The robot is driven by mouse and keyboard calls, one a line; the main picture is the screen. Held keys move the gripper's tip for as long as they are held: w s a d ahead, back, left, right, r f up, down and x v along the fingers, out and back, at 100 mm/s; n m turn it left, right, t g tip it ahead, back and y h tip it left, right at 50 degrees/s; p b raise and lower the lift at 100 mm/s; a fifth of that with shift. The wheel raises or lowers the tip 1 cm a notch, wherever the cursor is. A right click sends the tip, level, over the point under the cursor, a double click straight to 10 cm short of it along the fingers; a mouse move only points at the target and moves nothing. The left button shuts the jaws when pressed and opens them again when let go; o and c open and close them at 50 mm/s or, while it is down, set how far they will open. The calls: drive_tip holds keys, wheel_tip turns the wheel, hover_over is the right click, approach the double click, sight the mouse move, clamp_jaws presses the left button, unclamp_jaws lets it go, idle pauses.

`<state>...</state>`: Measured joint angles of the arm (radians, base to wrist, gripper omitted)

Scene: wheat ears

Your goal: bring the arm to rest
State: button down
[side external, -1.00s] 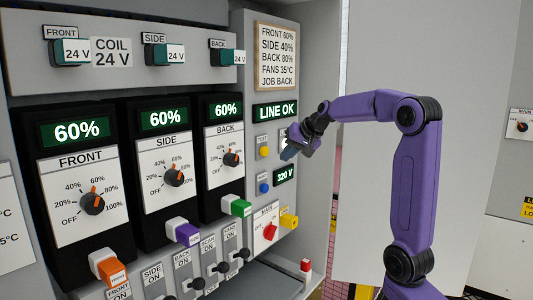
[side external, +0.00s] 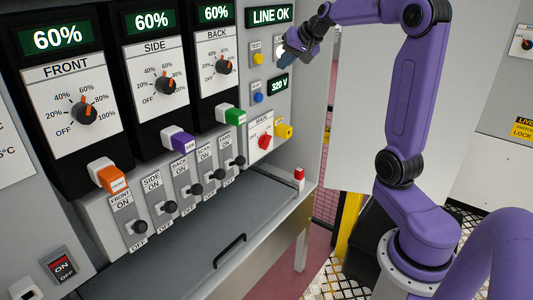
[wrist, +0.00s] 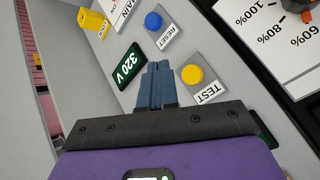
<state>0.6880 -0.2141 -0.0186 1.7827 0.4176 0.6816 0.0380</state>
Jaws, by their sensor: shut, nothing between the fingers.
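My gripper (side external: 284,60) is at the upper middle of the side view, in front of the grey panel's right-hand column. My arm is raised and bent over, reaching left to the panel. In the wrist view the blue fingers of my gripper (wrist: 156,72) are together with nothing between them. They point between the 320 V display (wrist: 127,66) and the yellow TEST button (wrist: 192,74). Whether the fingertips touch the panel I cannot tell. The gripper partly hides a white round item beside the TEST button in the side view.
The panel has FRONT (side external: 84,112), SIDE (side external: 166,84) and BACK (side external: 222,65) dials, each under a 60% display. Orange, purple and green tagged plugs and several black levers sit below. A grey shelf (side external: 210,235) with a handle juts out. The LINE OK display (side external: 270,16) is lit.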

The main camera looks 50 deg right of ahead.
drive_tip(key=s+a+f+n+g+y, duration=0.1)
drive_tip(key=s+a+f+n+g, duration=0.2)
drive_tip(key=a, duration=0.5)
drive_tip(key=s+a+f+n+y, duration=0.2)
drive_tip(key=s+a+f+n, duration=0.15)
drive_tip(key=a, duration=0.55)
drive_tip(key=s+a+f+n+g+y, duration=0.1)
drive_tip(key=s+a+f+n+g, duration=0.15)
drive_tip(key=s+a+n, duration=0.4)
drive_tip(key=s+a+f+n+g+h, duration=0.1)
drive_tip(key=s+f+n, duration=0.3)
drive_tip(key=s, duration=0.6)
drive_tip(key=s+a+f+n+g+h, duration=0.1)
drive_tip(key=s+a+f+n, duration=0.3)
drive_tip(key=s, duration=0.6)
drive_tip(key=shift+s+f+g+h, duration=0.2)
drive_tip(key=shift+s+g+h, duration=0.1)
drive_tip(key=shift+g, duration=0.25)
